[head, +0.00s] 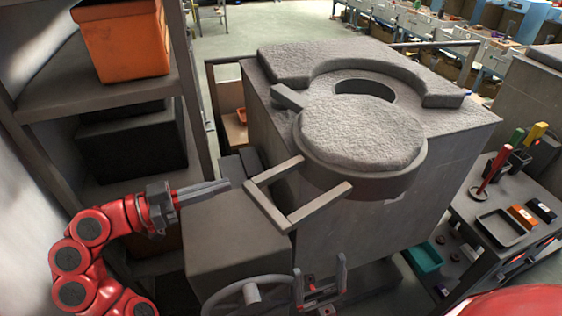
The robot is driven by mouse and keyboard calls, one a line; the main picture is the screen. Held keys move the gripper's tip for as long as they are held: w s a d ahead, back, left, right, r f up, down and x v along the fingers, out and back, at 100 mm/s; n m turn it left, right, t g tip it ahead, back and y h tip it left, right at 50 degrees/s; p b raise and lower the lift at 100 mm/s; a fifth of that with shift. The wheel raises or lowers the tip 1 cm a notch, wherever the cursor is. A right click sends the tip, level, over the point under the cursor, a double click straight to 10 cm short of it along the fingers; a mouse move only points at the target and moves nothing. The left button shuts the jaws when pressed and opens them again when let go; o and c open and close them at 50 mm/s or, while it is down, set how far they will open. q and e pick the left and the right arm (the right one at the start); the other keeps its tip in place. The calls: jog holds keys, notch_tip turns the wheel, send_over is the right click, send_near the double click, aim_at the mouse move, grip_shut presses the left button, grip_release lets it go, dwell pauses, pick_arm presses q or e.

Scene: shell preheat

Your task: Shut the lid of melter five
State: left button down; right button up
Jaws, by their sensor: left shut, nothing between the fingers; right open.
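The melter (345,225) is a large grey block with a round dark opening (362,90) in its top; I see no number on it. Its thick round lid (362,135) has a rough pale top and is swung toward me, off most of the opening, overhanging the near side. A grey U-shaped handle (318,205) sticks out from the lid to the lower left. My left gripper (226,186) is shut and empty, left of the handle and apart from it in the picture. My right gripper (321,272) is open and empty, below the handle, fingers pointing up.
A grey box (225,235) and a handwheel (251,294) stand at the melter's near left. A shelf rack (95,80) with an orange bin (120,40) is at the left. A tool cart (470,220) with a tray stands at the right. Open floor lies behind the melter.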

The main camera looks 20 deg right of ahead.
aim_at(285, 170)
pick_arm(q)
jog(key=d+p, duration=0.2)
jog(key=d, duration=0.2)
jog(key=d+p, duration=0.2)
jog(key=d, duration=0.2)
jog(key=d+p, duration=0.2)
jog(key=d, duration=0.2)
jog(key=shift+w+d+r+p, duration=0.3)
jog(key=shift+w+p, duration=0.05)
jog(key=shift+w, duration=0.05)
jog(key=shift+w+d+f, duration=0.15)
jog(key=shift+d+f, duration=0.1)
jog(key=shift+d, duration=0.4)
jog(key=shift+d, duration=0.1)
